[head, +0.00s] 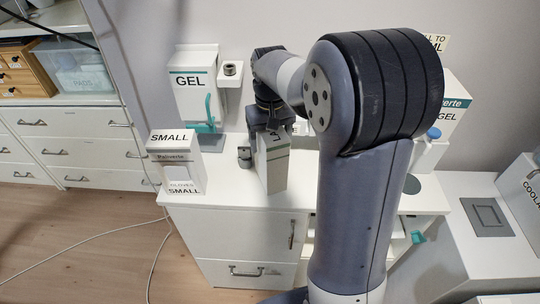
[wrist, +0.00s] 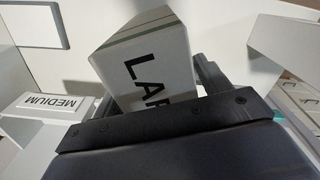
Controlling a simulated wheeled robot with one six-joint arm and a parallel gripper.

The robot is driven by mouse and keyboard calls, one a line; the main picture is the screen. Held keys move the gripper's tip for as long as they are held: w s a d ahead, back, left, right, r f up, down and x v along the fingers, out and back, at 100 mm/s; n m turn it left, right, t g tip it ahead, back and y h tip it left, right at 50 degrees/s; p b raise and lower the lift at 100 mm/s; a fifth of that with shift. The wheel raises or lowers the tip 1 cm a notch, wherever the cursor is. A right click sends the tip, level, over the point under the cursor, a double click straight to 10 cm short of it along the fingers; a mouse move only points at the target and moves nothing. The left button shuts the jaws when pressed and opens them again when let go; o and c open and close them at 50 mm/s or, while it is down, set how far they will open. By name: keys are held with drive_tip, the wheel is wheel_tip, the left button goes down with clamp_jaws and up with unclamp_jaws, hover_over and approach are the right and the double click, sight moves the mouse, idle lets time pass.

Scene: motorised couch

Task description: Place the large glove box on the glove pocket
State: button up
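The large glove box (head: 273,168) is white with a grey-green stripe and hangs tilted below my gripper (head: 268,125) over the white counter. In the wrist view the box (wrist: 150,62) shows the letters "LAR" and sits between the fingers of my gripper (wrist: 155,82), which looks shut on it. The right finger shows beside the box; the left one is mostly hidden. I cannot tell whether the box's lower end touches the counter. I cannot pick out a glove pocket for certain; my arm hides part of the counter.
A gel dispenser (head: 195,85) is on the wall. A "MEDIUM" label (wrist: 58,103) shows in the wrist view. A grey square pad (head: 487,215) lies on the right-hand surface.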

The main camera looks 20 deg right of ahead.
clamp_jaws()
idle(0.6)
